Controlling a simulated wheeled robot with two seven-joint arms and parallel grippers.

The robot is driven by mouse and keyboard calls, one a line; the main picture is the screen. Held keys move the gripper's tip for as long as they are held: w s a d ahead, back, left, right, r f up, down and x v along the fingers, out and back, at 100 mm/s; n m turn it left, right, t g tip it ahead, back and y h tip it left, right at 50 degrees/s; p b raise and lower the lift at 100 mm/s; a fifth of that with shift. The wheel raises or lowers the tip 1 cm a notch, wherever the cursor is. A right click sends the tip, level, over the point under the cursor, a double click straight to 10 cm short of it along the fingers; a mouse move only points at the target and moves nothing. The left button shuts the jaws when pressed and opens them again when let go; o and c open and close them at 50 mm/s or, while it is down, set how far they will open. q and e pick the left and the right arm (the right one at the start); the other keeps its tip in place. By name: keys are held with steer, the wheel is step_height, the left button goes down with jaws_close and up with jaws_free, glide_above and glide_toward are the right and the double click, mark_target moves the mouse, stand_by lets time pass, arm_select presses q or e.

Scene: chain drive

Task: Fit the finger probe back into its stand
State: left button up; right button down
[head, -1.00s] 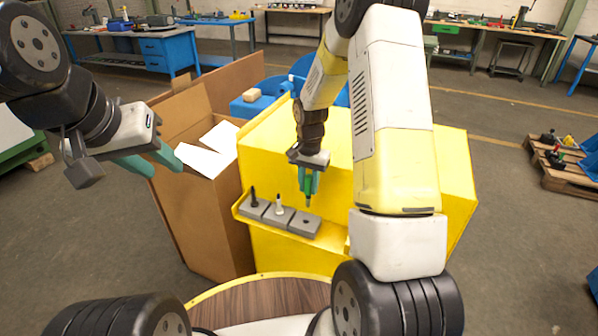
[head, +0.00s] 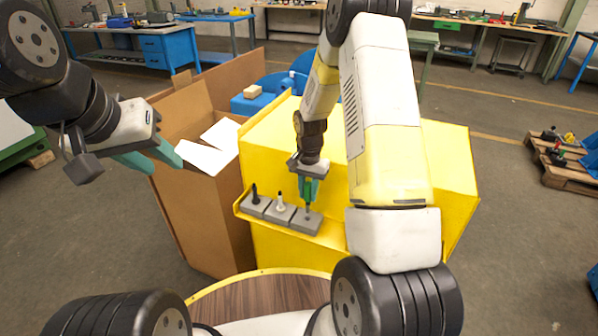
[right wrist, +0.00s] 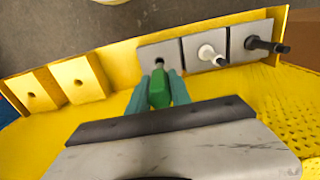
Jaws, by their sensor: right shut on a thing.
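The finger probe has a green handle (right wrist: 160,88) and is upright in my right gripper (head: 309,190), which is shut on it. The probe's thin dark tip (head: 307,208) points down at the right-hand grey stand block (head: 308,226). In the right wrist view that block (right wrist: 150,50) has a dark hole just beyond the green handle. I cannot tell whether the tip is in the hole or just above it. My left gripper (head: 166,166) is open and empty, off to the left above the cardboard box.
Two neighbouring grey blocks hold a white probe (head: 280,199) and a black probe (head: 254,196). They stand on a yellow ledge with a raised rim (head: 238,205). Two yellow blocks with holes (right wrist: 78,78) are nearby. An open cardboard box (head: 200,215) stands left.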

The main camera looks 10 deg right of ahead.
mark_target(308, 204)
steer(key=shift+f, duration=0.8)
steer(key=shift+f, duration=2.05)
stand_by(0.7)
steer(key=c, duration=1.1)
jaws_free()
steer(key=shift+r, duration=3.95)
